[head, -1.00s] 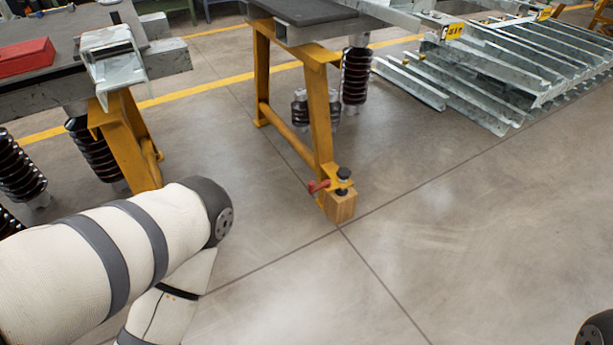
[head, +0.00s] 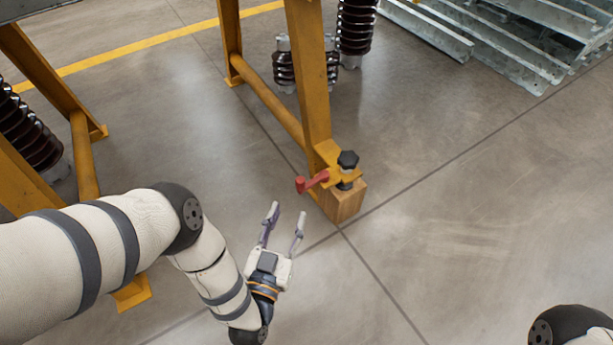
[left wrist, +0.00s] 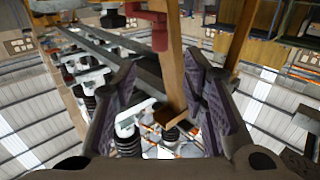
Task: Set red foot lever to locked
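The red foot lever (head: 312,182) is on the yellow bracket at the foot of a yellow trestle leg (head: 306,80). It points left, with its red grip at the outer end. A black knob (head: 347,160) stands beside it, above a wooden block (head: 343,202). My left gripper (head: 287,214) is open and empty, below and a little left of the lever, apart from it. In the left wrist view the red lever (left wrist: 159,32) shows beyond the open fingers, above the gap between them. My right gripper is not in view.
Galvanized steel beams (head: 500,40) lie on the floor at upper right. Dark ribbed insulators (head: 356,27) stand behind the trestle leg. Another yellow trestle (head: 85,155) stands at left behind my left arm. The concrete floor right of the block is clear.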

